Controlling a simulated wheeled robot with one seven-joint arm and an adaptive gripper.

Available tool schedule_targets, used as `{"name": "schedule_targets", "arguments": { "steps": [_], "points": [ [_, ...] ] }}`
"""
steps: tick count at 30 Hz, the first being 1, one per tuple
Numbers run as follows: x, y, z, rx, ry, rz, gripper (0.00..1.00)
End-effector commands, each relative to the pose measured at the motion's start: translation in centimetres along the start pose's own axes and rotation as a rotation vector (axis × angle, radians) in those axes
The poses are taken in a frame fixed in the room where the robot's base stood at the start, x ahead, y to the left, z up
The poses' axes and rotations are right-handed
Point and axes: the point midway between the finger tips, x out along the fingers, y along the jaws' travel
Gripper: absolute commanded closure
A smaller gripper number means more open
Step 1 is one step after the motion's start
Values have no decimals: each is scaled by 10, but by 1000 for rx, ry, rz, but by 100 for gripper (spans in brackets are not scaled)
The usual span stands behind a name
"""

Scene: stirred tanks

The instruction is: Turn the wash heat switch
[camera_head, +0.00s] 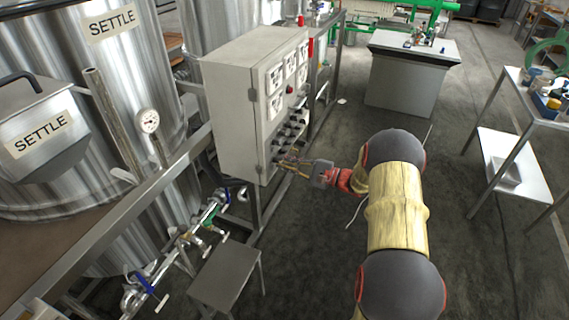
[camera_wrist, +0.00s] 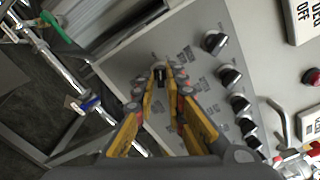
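The grey control cabinet (camera_head: 232,110) stands at the centre of the head view, with a row of dark rotary knobs (camera_head: 290,130) low on its front face. In the wrist view, several black knobs (camera_wrist: 241,103) run down the panel to the right of my gripper. My gripper (camera_wrist: 161,76) is at the panel, its yellow fingers apart on either side of one knob (camera_wrist: 160,73). I cannot tell whether they touch it. The small labels are too blurred to read, so I cannot tell which is the wash heat switch. My gripper shows small in the head view (camera_head: 283,161).
Steel tanks marked SETTLE (camera_head: 105,70) and a rail (camera_head: 100,230) with pipes and valves fill the left. A small metal stand (camera_head: 224,275) is below the cabinet. A red button (camera_wrist: 313,76) and a metal handle (camera_wrist: 284,122) lie right of the knobs.

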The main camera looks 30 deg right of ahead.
Motion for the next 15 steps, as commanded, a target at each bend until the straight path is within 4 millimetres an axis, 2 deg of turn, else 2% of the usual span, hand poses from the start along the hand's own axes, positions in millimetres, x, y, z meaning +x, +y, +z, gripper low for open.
{"name": "schedule_targets", "arguments": {
  "steps": [6, 15],
  "points": [
    [0, 0, 0, 0, 0, 0, 74],
    [-2, -1, 0, 0, 0, -1, 74]
  ]
}}
